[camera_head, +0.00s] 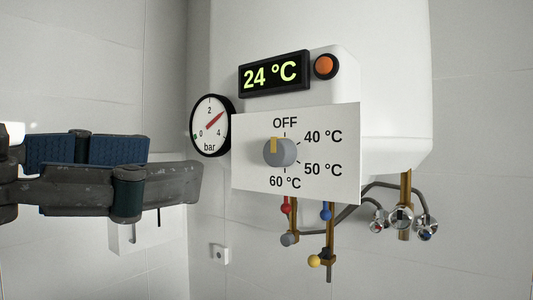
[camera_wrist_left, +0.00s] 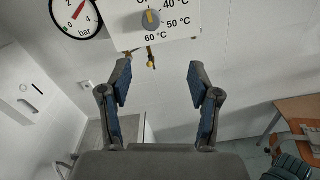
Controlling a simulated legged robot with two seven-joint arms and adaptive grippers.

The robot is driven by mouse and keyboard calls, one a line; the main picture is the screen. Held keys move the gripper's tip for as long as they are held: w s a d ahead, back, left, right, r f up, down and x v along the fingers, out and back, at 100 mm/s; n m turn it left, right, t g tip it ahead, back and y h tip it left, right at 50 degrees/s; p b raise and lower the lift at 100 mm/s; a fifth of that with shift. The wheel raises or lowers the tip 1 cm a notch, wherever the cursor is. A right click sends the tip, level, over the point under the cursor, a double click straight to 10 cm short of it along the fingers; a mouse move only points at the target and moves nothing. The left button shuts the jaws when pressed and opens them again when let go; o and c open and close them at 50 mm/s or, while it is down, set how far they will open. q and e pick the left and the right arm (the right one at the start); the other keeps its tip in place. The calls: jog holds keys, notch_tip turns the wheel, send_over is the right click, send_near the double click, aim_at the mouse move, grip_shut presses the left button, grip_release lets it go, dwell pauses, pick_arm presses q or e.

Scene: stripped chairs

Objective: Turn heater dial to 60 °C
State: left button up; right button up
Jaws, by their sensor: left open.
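The heater dial (camera_head: 281,152) is a round grey knob with a yellow mark, on a white panel (camera_head: 345,185) labelled OFF, 40, 50 and 60 °C. Its yellow mark points up, near OFF. The dial also shows at the top of the left wrist view (camera_wrist_left: 151,20). The display (camera_head: 273,74) reads 24 °C. My left gripper (camera_head: 172,168) is left of the panel, apart from the dial. In the left wrist view its two fingers (camera_wrist_left: 159,80) are spread with nothing between them, and the dial lies beyond them. My right gripper is not in view.
A round pressure gauge (camera_head: 210,125) is left of the panel, and an orange button (camera_head: 325,66) is right of the display. Pipes with coloured valves hang below the white heater (camera_head: 395,100). A wooden table (camera_wrist_left: 298,110) is at right in the wrist view.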

pick_arm(q)
jog(key=v, duration=0.2)
jog(key=p, duration=0.4)
send_near(274, 152)
jog(key=shift+t+y, duration=0.4)
jog(key=x, duration=0.8)
jog(key=shift+d+f, duration=0.1)
jog(key=shift+d, duration=0.25)
jog(key=shift+w, duration=0.2)
jog(key=shift+a, duration=0.1)
jog(key=shift+s, duration=0.1)
jog(key=c, duration=1.2)
